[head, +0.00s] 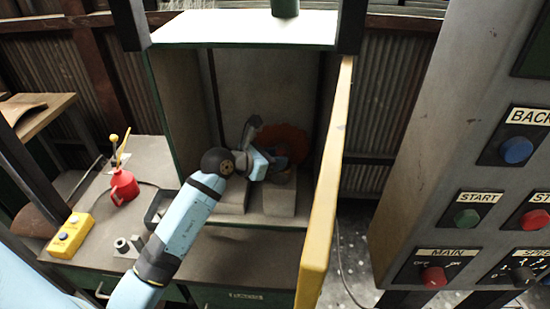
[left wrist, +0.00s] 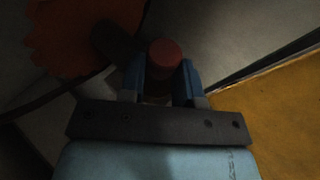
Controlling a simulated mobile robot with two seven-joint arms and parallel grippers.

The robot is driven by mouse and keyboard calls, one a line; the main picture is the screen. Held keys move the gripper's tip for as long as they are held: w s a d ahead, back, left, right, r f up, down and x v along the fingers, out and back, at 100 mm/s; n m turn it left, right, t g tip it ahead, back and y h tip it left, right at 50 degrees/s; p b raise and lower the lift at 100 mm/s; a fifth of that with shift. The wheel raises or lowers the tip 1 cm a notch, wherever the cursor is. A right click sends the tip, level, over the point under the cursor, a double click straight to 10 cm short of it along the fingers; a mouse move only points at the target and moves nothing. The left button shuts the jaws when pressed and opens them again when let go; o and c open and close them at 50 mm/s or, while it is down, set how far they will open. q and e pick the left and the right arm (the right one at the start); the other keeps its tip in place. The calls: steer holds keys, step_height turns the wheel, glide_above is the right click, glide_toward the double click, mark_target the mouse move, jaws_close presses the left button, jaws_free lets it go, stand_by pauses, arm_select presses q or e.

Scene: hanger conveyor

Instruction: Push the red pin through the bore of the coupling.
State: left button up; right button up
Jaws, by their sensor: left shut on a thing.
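My left gripper (head: 268,164) reaches into the open cabinet, in front of a toothed red-orange disc (head: 285,139). In the left wrist view its two blue fingers (left wrist: 162,84) are shut on the red pin (left wrist: 165,53), whose round red head shows between the fingertips. A dark cylindrical part (left wrist: 115,40) runs from the disc towards the pin; it may be the coupling's shaft. The bore is hidden, and I cannot tell whether the pin is in it. The pin is not clear in the head view. My right gripper is not in view.
The cabinet's green-edged wall (head: 168,115) stands left of my arm and a yellow door edge (head: 325,190) right of it. A red oil can (head: 123,187), a yellow button box (head: 70,236) and small grey parts (head: 128,245) sit on the bench. A control panel (head: 440,150) stands right.

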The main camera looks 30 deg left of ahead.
arm_select(q)
steer(key=shift+s+f, duration=0.1)
steer(key=shift+f, duration=0.45)
steer(key=o, duration=0.8)
steer(key=shift+o, duration=1)
steer(key=shift+f, duration=0.2)
steer(key=shift+d+f, duration=0.1)
steer(key=shift+d, duration=0.05)
steer(key=r+v, duration=0.1)
steer(key=v, duration=1.3)
steer(key=shift+w+a+b, duration=0.2)
steer(key=shift+a+b, duration=0.1)
steer(key=shift+b, duration=0.15)
steer(key=shift+r, duration=0.15)
steer(key=shift+s, duration=0.1)
